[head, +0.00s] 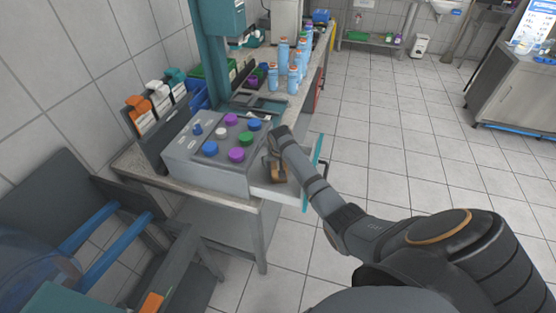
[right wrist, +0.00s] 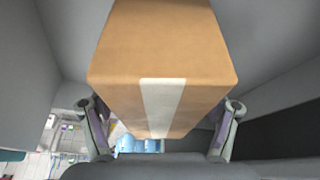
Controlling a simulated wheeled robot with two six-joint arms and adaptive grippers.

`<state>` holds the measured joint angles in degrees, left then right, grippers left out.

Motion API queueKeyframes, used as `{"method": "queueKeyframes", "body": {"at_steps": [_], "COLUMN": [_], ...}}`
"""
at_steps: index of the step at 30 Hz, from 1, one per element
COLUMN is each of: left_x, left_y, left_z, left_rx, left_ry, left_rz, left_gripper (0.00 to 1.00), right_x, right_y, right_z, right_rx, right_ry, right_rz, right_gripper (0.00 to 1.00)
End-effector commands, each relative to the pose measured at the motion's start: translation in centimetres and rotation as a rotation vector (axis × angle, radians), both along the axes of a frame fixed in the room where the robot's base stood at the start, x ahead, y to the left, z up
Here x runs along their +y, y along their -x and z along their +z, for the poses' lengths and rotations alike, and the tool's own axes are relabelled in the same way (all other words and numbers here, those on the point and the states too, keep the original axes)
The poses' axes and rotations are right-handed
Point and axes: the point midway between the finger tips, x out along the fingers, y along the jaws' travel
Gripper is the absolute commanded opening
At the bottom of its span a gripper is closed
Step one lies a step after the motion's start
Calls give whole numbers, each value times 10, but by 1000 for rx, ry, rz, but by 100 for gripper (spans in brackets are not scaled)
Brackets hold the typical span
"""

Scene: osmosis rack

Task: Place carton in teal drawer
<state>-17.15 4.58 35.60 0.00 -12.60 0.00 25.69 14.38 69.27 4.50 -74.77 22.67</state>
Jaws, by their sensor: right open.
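The brown carton (head: 279,177) shows beside the fingers, partly hidden by my gripper and arm. In the right wrist view the carton (right wrist: 162,50), with a pale tape strip, lies between grey walls. The open fingers of my right gripper (right wrist: 162,108) stand on either side of the carton's near end. Whether they touch it is unclear. My left gripper is out of view.
The grey unit (head: 215,150) has several coloured round knobs on top. Blue bottles with orange caps (head: 283,55) stand farther back on the bench. A dark frame (head: 80,200) with blue bars fills the lower left. The tiled floor (head: 400,130) to the right is clear.

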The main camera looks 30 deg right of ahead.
Motion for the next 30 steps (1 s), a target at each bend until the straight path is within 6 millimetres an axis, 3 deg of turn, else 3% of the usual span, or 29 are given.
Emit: {"method": "queueKeyframes", "body": {"at_steps": [9,15,30], "left_x": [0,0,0], "left_y": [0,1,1], "left_z": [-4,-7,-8], "left_rx": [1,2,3], "left_ry": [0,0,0], "left_rz": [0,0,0], "left_gripper": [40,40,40], "right_x": [12,18,20], "right_y": [23,35,39], "right_z": [66,98,108], "right_rx": [-6,-4,-1], "right_ry": [2,1,0], "right_rz": [1,-1,0], "right_gripper": [77,77,77]}}
